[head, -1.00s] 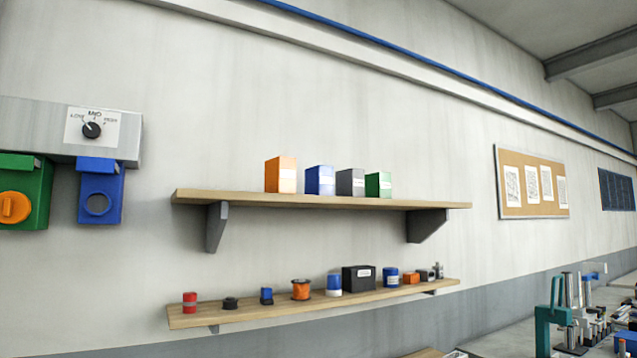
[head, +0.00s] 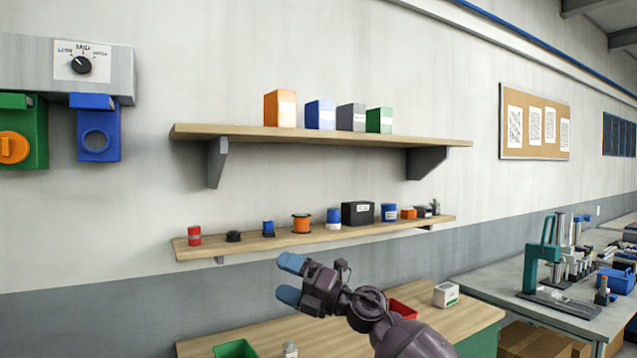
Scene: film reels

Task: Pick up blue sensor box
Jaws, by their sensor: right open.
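Several blue things show in the head view, and I cannot tell for sure which is the sensor box. A small blue block with a dark base (head: 268,228) stands on the lower shelf, between a black disc and an orange spool. A larger blue box with a pale label (head: 320,115) stands on the upper shelf, between an orange and a grey box. My right gripper (head: 287,280), with blue fingertips, is open and empty. It appears below the lower shelf in the picture, apart from these things. My left gripper is not in view.
The lower shelf (head: 250,246) also holds a red can (head: 194,236), a black box (head: 358,213) and other small parts. The upper shelf (head: 220,132) overhangs it. Below is a wooden bench (head: 320,335) with a green bin (head: 236,348), a red bin (head: 403,309) and a white box (head: 446,294).

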